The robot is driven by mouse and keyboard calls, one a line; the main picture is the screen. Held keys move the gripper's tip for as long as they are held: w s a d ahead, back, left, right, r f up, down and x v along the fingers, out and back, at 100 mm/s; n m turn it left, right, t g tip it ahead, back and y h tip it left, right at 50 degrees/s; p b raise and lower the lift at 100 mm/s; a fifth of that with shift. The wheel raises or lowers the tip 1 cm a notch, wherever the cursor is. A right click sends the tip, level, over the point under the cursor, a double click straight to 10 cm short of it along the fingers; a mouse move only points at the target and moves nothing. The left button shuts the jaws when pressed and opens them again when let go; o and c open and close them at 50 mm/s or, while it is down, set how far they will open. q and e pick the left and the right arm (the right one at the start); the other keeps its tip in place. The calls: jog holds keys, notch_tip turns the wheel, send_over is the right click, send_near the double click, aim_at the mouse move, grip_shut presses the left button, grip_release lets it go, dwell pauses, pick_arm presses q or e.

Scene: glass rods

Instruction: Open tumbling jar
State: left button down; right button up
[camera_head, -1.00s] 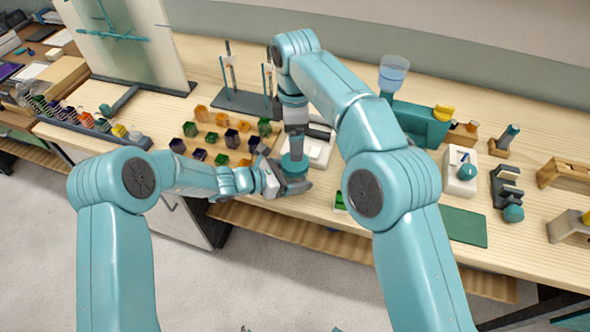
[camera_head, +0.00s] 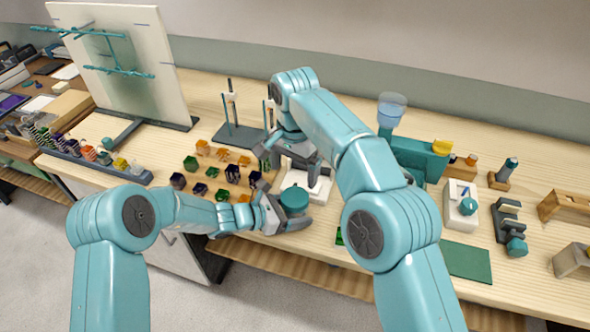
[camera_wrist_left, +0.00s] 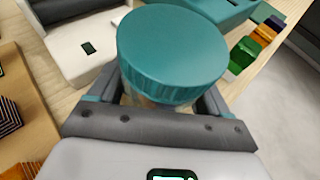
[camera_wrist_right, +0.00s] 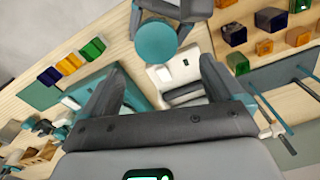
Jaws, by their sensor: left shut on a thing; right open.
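The tumbling jar (camera_head: 294,198) has a round teal lid and stands roughly upright near the table's front edge. In the left wrist view the lid (camera_wrist_left: 172,50) sits on the jar, with a little of the body showing below it. My left gripper (camera_head: 284,214) is shut around the jar below the lid. My right gripper (camera_head: 300,150) is open and empty, behind and above the jar, apart from it. In the right wrist view the lid (camera_wrist_right: 156,42) shows beyond my open right fingers (camera_wrist_right: 160,78). Most of the jar body is hidden.
A white device (camera_head: 318,190) with a dark roller stands just behind the jar. Several coloured blocks (camera_head: 233,173) stand to the left. A rod stand (camera_head: 238,136) is behind. A teal machine (camera_head: 420,155) and a white box (camera_head: 460,206) are to the right. A green mat (camera_head: 467,262) lies at front right.

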aim_at(295, 196)
jog(key=shift+s+d+f+m, duration=0.15)
jog(key=shift+f+m, duration=0.3)
jog(key=shift+m, duration=0.15)
notch_tip(295, 196, down, 8)
jog(key=shift+r, duration=0.15)
jog(key=c, duration=1.1)
jog(key=n, duration=0.3)
